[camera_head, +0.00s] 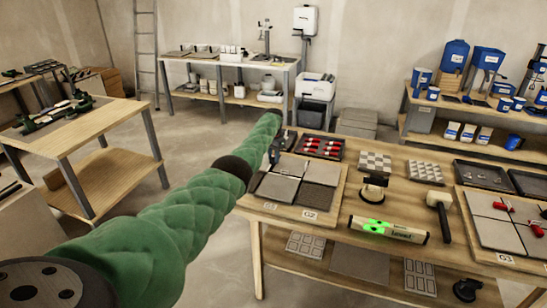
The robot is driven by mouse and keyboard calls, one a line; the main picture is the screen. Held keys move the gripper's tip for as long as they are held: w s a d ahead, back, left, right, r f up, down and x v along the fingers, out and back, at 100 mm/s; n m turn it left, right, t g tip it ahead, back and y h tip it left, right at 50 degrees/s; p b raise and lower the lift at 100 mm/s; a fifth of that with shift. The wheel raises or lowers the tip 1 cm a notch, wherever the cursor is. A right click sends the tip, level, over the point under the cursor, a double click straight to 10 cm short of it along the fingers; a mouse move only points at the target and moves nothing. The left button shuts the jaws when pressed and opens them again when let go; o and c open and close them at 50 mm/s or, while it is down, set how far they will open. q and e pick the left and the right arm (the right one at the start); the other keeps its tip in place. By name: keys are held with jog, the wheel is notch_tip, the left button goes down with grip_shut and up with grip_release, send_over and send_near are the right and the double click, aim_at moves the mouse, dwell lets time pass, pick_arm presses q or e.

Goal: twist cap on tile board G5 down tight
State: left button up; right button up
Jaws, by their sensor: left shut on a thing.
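My left gripper (277,150) is at the far-left part of the left tile board (333,208), at the end of my green-sleeved arm. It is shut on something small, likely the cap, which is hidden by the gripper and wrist. My right gripper is not in view.
Behind the left board is a dark tray (319,147) with several red caps. A suction lifter (372,188), a green-lit level (388,230) and a mallet (439,211) lie between the boards. Checkered tile samples (375,162) and dark trays (484,175) stand at the back.

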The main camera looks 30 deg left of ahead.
pick_arm(q)
jog(key=shift+w+r+m, duration=0.1)
jog(key=shift+m, duration=0.8)
jog(key=m, duration=0.3)
jog(key=shift+m+b, duration=0.3)
jog(key=shift+m, duration=0.1)
jog(key=m+b, duration=0.1)
jog(key=m, duration=0.4)
jog(key=m+b, duration=0.1)
jog(key=m, duration=0.5)
jog(key=shift+m+b, duration=0.3)
jog(key=shift+m, duration=0.8)
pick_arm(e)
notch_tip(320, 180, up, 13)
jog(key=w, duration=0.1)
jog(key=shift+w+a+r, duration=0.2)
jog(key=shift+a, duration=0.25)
